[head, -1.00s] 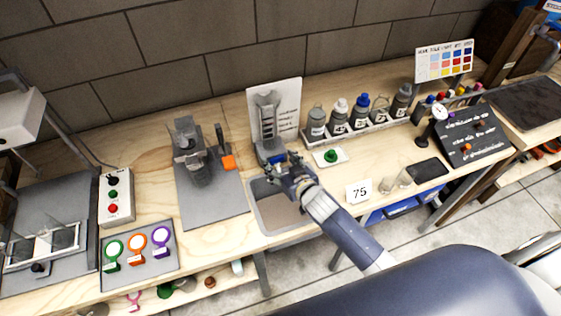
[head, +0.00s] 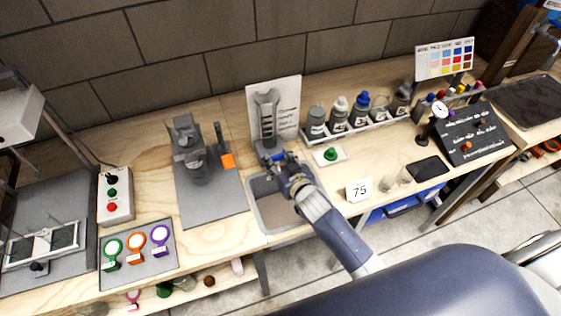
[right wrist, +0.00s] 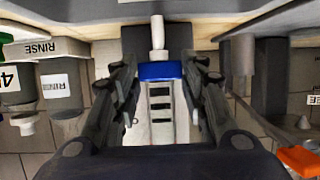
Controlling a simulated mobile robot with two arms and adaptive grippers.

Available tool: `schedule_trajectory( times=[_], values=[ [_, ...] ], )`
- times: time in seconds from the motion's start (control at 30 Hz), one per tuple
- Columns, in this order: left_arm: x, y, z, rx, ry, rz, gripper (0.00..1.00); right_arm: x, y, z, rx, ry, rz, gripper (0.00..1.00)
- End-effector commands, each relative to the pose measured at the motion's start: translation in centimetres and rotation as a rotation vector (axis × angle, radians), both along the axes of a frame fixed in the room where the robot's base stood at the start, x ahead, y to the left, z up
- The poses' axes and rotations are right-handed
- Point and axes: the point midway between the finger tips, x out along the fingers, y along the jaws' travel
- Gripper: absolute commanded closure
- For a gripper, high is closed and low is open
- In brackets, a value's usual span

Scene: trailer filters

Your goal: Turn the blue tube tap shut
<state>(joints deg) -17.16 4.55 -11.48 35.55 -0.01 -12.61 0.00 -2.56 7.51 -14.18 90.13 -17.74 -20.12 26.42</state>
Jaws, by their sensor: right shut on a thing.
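The blue tube tap (head: 277,156) is at the foot of a grey stand with an upright tube (head: 267,112), at the back edge of the sink. In the right wrist view the blue tap (right wrist: 160,71) lies crosswise between the fingertips, with a white stem beyond it. My right gripper (head: 284,163) reaches in over the sink from the front; it is shut on the tap, its fingers (right wrist: 161,78) on either side. The gripper hides part of the tap in the head view. My left gripper is not in view.
The grey sink (head: 262,213) lies under my right arm. A white card (head: 289,108) stands behind the tube. A green knob on a white plate (head: 331,154) and a rack of bottles are to the right. A grey device with an orange part (head: 228,161) stands left.

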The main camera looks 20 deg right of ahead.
Motion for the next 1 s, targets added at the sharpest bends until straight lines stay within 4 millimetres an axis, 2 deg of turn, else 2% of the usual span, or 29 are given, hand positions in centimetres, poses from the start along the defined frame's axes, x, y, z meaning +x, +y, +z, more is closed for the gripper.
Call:
schedule_trajectory(
  times=[0.2, 0.57, 0.6, 0.67, 1.0],
  values=[
    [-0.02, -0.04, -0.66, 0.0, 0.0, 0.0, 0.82, 0.03, 0.26, 0.15, 0.006, -0.003, -0.062, 0.84],
    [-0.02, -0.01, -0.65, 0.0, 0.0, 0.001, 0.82, -0.03, 0.14, 0.16, 0.002, -0.001, -0.073, 0.84],
    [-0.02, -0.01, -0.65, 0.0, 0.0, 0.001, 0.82, -0.03, 0.14, 0.16, 0.002, -0.001, -0.073, 0.56],
    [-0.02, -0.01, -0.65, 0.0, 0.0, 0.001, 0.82, -0.04, 0.13, 0.15, 0.002, -0.001, -0.073, 0.42],
    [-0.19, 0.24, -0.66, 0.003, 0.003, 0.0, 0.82, -0.11, 0.07, 0.05, 0.001, 0.001, -0.073, 0.4]
  ],
)
